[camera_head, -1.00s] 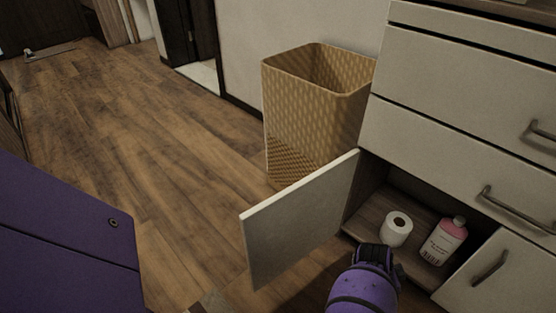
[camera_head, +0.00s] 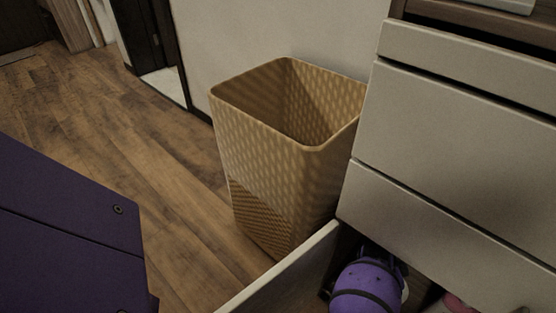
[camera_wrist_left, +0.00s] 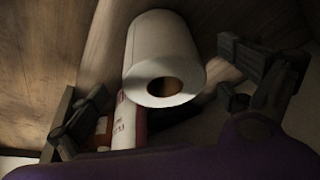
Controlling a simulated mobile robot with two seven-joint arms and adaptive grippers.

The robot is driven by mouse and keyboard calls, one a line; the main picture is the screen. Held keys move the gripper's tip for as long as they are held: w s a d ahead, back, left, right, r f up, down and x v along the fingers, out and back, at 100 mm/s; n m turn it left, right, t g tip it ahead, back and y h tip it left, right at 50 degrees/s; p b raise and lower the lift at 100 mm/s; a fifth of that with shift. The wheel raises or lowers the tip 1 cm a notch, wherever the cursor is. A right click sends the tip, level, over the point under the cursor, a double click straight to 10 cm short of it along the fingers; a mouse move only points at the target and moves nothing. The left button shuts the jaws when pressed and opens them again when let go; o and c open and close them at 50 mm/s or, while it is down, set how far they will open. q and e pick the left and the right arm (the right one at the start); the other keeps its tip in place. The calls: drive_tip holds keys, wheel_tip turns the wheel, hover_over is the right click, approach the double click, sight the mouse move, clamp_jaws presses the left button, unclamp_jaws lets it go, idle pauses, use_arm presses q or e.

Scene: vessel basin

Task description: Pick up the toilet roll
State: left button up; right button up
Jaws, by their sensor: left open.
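The white toilet roll (camera_wrist_left: 165,45) shows large in the left wrist view, with its brown hollow core facing the camera. My left gripper (camera_wrist_left: 150,98) is open, with one finger on each side of the picture and the roll between and beyond them. I see no finger closed on the roll; whether one touches it I cannot tell. In the head view my left arm reaches into the low cupboard and hides most of the roll, leaving only a pale sliver (camera_head: 405,291) at its right. My right gripper is not in view.
A bottle (camera_wrist_left: 128,125) with red lettering is partly hidden behind the roll; its pink top (camera_head: 456,303) shows in the head view. The open cupboard door (camera_head: 290,275) stands left of my arm. A tan woven basket (camera_head: 265,170) is behind it. Drawers (camera_head: 460,150) overhang the cupboard.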

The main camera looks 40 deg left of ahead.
use_arm(q)
drive_tip(key=shift+w+d+f, duration=0.2)
drive_tip(key=shift+w+f, duration=0.1)
drive_tip(key=shift+f, duration=0.2)
drive_tip(key=b+x, duration=0.3)
drive_tip(key=b, duration=0.1)
drive_tip(key=shift+a+f, duration=0.1)
drive_tip(key=shift+f, duration=0.3)
drive_tip(key=shift+w+f+b, duration=0.25)
drive_tip(key=shift+f+b, duration=0.1)
drive_tip(key=shift+f, duration=0.1)
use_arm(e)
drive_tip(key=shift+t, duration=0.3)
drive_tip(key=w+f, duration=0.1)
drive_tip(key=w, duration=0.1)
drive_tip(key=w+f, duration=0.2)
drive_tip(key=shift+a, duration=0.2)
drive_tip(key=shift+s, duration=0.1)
use_arm(q)
drive_tip(key=shift+c, duration=0.5)
drive_tip(key=c, duration=1.2)
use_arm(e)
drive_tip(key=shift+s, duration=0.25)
